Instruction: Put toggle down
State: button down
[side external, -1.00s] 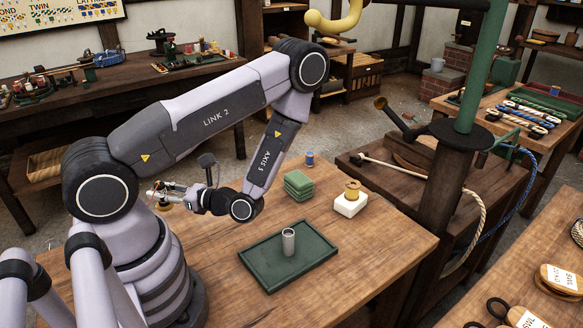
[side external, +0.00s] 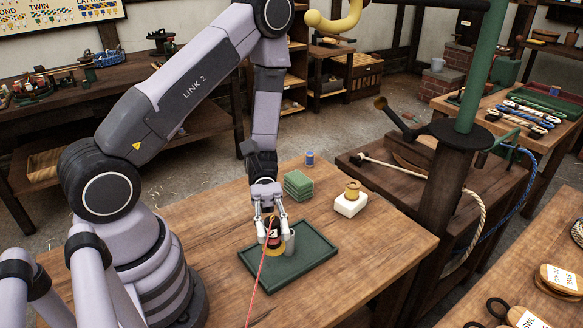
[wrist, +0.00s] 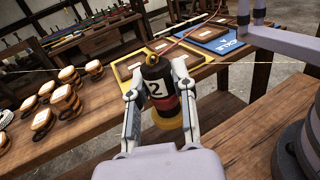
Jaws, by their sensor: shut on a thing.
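My gripper (side external: 273,228) points down and is shut on the toggle (side external: 274,241). The toggle is a dark body with a white label marked "2", a red band and a yellow base; its yellow top ring shows in the wrist view (wrist: 156,88). A thin red cord runs from it. The fingers cover the toggle's sides.
Behind the tray are a stack of green pads (side external: 298,185), a blue spool (side external: 310,158) and a yellow spool on a white block (side external: 350,206). The wooden table (side external: 375,250) is clear right of the tray.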

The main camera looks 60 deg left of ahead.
jog(key=w+f+n+t, duration=0.3)
jog(key=w+f+t, duration=0.2)
jog(key=w, duration=0.4)
jog(key=w+d+f+n+t, duration=0.1)
jog(key=w+f+n+t, duration=0.2)
jog(key=w, duration=0.6)
jog(key=w+d+f+n+t, duration=0.1)
jog(key=w+f+n+t, duration=0.2)
jog(key=w+f+t, duration=0.3)
jog(key=shift+w+d+f+t, duration=0.15)
jog(key=shift+w+f, duration=0.05)
jog(key=shift+w, duration=0.8)
jog(key=shift+w+d+f+t, duration=0.1)
jog(key=shift+w+f+t, duration=0.1)
jog(key=shift+w, duration=0.75)
jog(key=shift+w+f, duration=0.15)
jog(key=shift+f, duration=0.05)
jog(key=shift+w+d+f, duration=0.1)
jog(key=shift+w+f, duration=0.1)
jog(key=shift+f, duration=1.6)
